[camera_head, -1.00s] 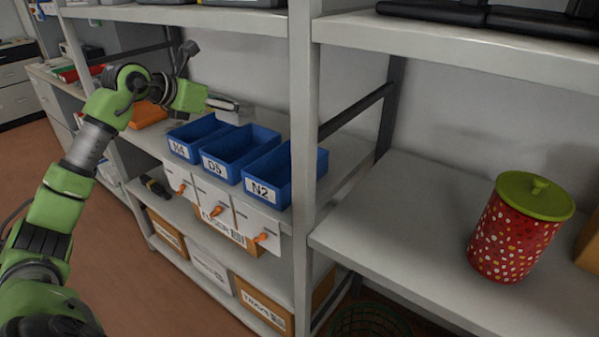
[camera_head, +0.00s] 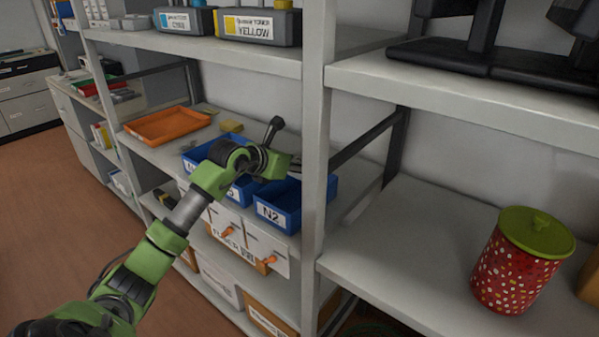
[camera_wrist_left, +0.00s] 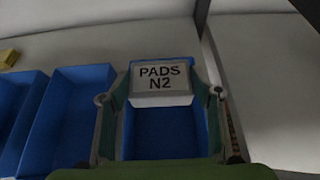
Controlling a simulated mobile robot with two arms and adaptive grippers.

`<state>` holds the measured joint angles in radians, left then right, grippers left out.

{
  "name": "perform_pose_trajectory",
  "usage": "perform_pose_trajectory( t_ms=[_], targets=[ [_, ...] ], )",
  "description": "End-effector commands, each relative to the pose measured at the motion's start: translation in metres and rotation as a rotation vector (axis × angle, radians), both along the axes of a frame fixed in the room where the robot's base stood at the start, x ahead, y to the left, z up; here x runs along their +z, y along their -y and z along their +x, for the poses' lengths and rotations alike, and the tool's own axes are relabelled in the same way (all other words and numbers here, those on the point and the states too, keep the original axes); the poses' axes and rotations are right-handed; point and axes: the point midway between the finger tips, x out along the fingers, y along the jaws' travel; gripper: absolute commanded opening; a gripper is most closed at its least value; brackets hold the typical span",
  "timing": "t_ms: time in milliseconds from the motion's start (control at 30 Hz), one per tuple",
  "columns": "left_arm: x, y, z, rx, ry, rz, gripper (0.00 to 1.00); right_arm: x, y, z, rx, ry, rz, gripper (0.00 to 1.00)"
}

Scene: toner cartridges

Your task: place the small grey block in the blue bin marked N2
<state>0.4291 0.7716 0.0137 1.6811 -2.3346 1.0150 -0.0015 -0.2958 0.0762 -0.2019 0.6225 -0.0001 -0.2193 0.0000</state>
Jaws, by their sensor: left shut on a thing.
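The small grey block (camera_wrist_left: 161,84), labelled "PADS N2", is held between the fingers of my left gripper (camera_wrist_left: 160,94). In the head view this gripper (camera_head: 293,167) is above the blue bin marked N2 (camera_head: 277,214), and the block is hard to make out there. In the left wrist view the bin (camera_wrist_left: 165,141) lies below the block, its blue inside showing between the fingers. What else the bin holds is partly hidden. My right gripper is not in view.
Two more blue bins (camera_wrist_left: 68,112) stand left of N2, partly behind my arm. A shelf post (camera_head: 316,120) rises close to the right. An orange tray (camera_head: 166,126) lies farther left. An upper shelf (camera_head: 200,48) holds toner cartridges. A red spotted canister (camera_head: 515,270) stands on the right shelf.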

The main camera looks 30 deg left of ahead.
Motion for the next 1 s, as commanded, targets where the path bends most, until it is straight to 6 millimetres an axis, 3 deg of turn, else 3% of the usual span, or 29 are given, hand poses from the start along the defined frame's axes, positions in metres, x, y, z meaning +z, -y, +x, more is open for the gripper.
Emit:
perform_pose_trajectory(
  t_ms=[233,967,1000],
  targets=[
    [-0.031,0.002,0.001,0.001,-0.001,-0.003,0.37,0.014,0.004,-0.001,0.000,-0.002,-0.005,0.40],
    [-0.044,0.002,0.001,0.000,0.000,0.000,0.37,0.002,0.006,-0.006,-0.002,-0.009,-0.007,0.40],
    [-0.045,0.002,0.001,0.000,-0.001,-0.001,0.66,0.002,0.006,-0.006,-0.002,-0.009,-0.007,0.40]
  ],
)
